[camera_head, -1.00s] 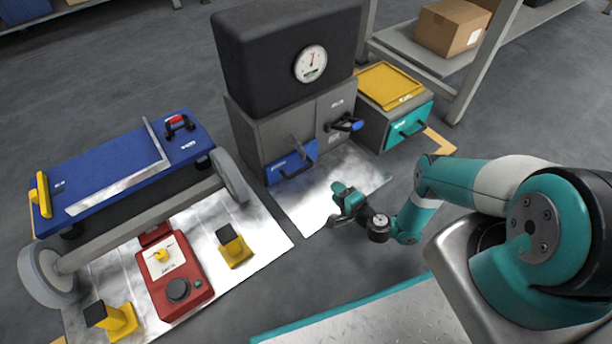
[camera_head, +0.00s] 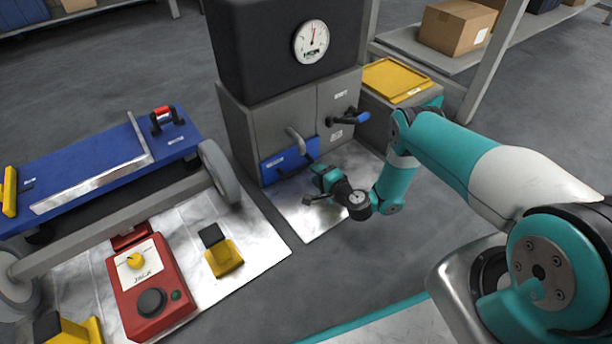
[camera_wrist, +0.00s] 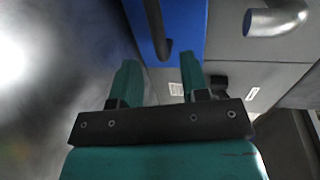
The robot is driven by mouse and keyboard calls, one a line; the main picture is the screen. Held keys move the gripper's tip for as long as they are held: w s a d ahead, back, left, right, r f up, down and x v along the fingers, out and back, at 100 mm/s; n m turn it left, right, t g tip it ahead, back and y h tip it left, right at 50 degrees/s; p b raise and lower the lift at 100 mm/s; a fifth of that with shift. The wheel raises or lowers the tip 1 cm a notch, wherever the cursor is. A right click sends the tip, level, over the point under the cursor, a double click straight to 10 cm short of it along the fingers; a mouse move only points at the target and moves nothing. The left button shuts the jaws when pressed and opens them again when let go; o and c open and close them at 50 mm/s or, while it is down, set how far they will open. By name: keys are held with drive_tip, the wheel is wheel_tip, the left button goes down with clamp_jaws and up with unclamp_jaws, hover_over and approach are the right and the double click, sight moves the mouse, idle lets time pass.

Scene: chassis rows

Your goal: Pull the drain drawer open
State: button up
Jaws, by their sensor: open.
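The blue drawer front (camera_head: 276,166) is low in the grey cabinet, below a bent grey pipe (camera_head: 296,138); its label is too small to read, and it looks closed. It also shows in the wrist view (camera_wrist: 188,22). Its dark bar handle (camera_wrist: 156,28) runs up the wrist view, its near end just beyond and between the fingertips. My gripper (camera_head: 316,188) is open and empty, in front of the drawer and slightly right. In the wrist view its two teal fingers (camera_wrist: 158,76) are spread, apart from the handle.
A blue lever handle (camera_head: 349,117) juts from the cabinet (camera_head: 244,132) to the right. A yellow-topped box (camera_head: 398,80) stands beside it. A blue wheeled cart (camera_head: 85,178) and a red jack control box (camera_head: 150,285) are left. The bright floor plate (camera_head: 315,222) before the drawer is clear.

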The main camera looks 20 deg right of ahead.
sight(306, 165)
drive_tip(key=b+x, duration=0.1)
drive_tip(key=x, duration=0.1)
drive_tip(key=b+x, duration=0.1)
drive_tip(key=x, duration=0.1)
drive_tip(key=shift+w+a+f+b, duration=0.1)
drive_tip(key=shift+w+f+b, duration=0.2)
drive_tip(key=shift+b, duration=0.1)
drive_tip(key=shift+w+a+b, duration=0.2)
drive_tip(key=shift+w+b, duration=0.15)
drive_tip(key=shift+w, duration=0.35)
clamp_jaws()
drive_tip(key=shift+s+r, duration=0.1)
drive_tip(key=shift+s, duration=0.05)
